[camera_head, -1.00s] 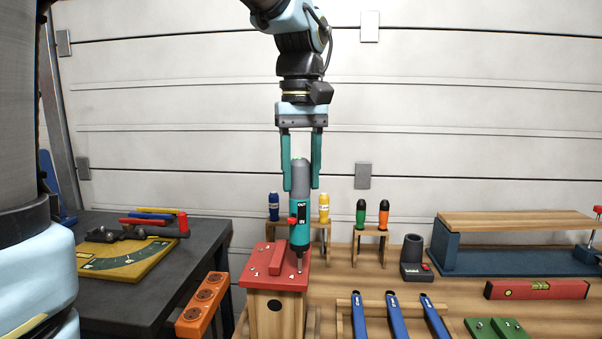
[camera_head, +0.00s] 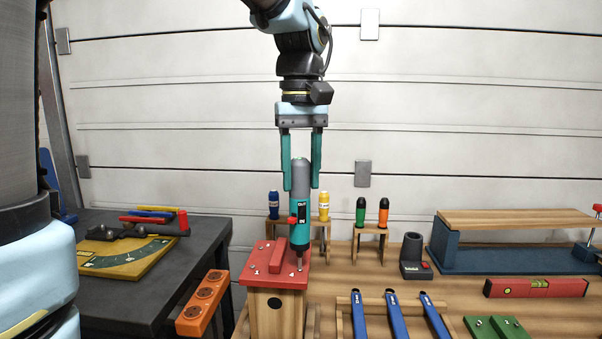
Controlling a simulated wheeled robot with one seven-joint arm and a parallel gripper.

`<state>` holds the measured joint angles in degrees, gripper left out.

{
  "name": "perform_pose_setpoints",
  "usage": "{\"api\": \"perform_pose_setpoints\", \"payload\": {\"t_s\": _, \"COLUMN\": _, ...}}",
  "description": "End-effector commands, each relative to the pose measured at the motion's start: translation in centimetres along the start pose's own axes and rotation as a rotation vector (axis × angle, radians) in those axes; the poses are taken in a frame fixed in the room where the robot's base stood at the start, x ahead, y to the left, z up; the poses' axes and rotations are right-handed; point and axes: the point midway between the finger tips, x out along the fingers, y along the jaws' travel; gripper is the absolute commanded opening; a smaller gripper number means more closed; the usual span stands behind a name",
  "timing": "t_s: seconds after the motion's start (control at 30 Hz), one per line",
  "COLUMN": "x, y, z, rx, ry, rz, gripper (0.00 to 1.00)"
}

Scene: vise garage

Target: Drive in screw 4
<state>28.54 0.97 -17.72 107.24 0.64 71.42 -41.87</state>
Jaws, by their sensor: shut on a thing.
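My gripper (camera_head: 301,184) is shut on the upper grey part of a teal and grey power screwdriver (camera_head: 300,222). The screwdriver stands upright, with OUT and IN marks and a red switch on its side. Its bit points down at the front right of the red roof (camera_head: 262,279) of a wooden birdhouse (camera_head: 265,312), beside the mark 4. Screw 4 itself is too small to tell apart from the bit tip. Other screw spots with marks show on the roof's left and back.
Screwdrivers stand in small wooden racks behind, including a green one (camera_head: 360,212). A black holder (camera_head: 413,256) stands right of the birdhouse. Blue-handled tools (camera_head: 393,316) lie in front right. An orange block (camera_head: 203,303) is at left, by a dark table (camera_head: 150,303).

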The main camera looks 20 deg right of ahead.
Motion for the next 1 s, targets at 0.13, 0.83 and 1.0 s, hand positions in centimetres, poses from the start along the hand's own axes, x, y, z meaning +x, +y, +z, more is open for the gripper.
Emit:
{"api": "perform_pose_setpoints", "payload": {"t_s": 0.13, "x": 0.2, "y": 0.0, "z": 0.0, "rx": 0.001, "ry": -0.001, "rz": -0.001, "gripper": 0.0}}
{"api": "perform_pose_setpoints", "payload": {"t_s": 0.83, "x": -1.7, "y": 0.0, "z": 0.0, "rx": 0.0, "ry": -0.001, "rz": 0.0, "gripper": 0.0}}
{"api": "perform_pose_setpoints", "payload": {"t_s": 1.0, "x": -3.0, "y": 0.0, "z": 0.0, "rx": 0.0, "ry": 0.0, "rz": 0.0, "gripper": 0.0}}
